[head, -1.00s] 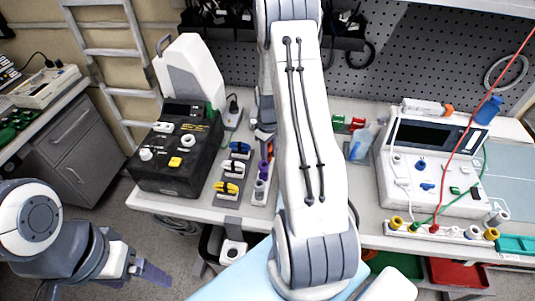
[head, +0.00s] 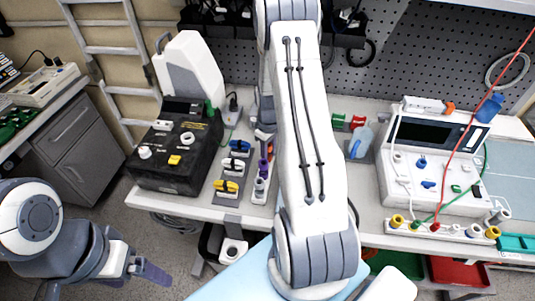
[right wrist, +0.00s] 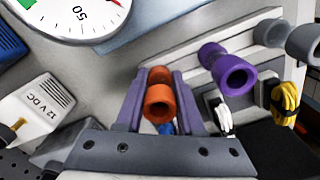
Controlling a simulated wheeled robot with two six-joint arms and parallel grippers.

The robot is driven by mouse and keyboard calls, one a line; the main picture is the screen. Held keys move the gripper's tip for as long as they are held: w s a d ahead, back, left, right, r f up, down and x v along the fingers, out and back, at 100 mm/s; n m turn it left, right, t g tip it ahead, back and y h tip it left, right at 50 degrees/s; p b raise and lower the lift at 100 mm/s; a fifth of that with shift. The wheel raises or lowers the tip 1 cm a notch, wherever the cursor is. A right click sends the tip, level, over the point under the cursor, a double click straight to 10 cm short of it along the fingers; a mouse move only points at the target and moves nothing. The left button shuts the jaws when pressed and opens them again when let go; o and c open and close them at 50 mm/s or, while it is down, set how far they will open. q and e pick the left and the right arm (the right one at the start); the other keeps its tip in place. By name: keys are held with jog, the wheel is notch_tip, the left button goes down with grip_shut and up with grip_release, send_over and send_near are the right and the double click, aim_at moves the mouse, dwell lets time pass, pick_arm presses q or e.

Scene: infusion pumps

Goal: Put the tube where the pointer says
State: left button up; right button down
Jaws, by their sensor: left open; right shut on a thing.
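In the right wrist view my right gripper (right wrist: 158,105) is shut on an orange tube (right wrist: 158,103), whose open end faces the camera. Beside it on the right, a purple tube (right wrist: 235,75) and a grey tube (right wrist: 303,40) sit at a light rack (right wrist: 267,12). A round dial (right wrist: 70,15) with a green patch, a red needle and the number 50 is cut off at the top left; its full reading is not visible. In the head view my right arm hides most of its gripper. My left gripper (head: 148,271) is open and empty at the lower left, away from the bench.
A black box with knobs (head: 175,155) stands left on the bench (head: 150,203). Yellow and blue cable winders (head: 226,186) lie beside it. A white device with a dark screen (head: 435,160) and loose cables stands right. A 12 V DC box (right wrist: 40,108) is close to my right gripper.

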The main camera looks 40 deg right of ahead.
grip_release()
dwell(0.4)
notch_tip(320, 180, up, 7)
jog(key=p, duration=0.5)
jog(key=shift+r+p, duration=0.1)
jog(key=shift+p, duration=0.25)
notch_tip(320, 180, down, 7)
jog(key=b, duration=0.5)
jog(key=shift+b, duration=0.4)
jog(key=shift+w, duration=0.1)
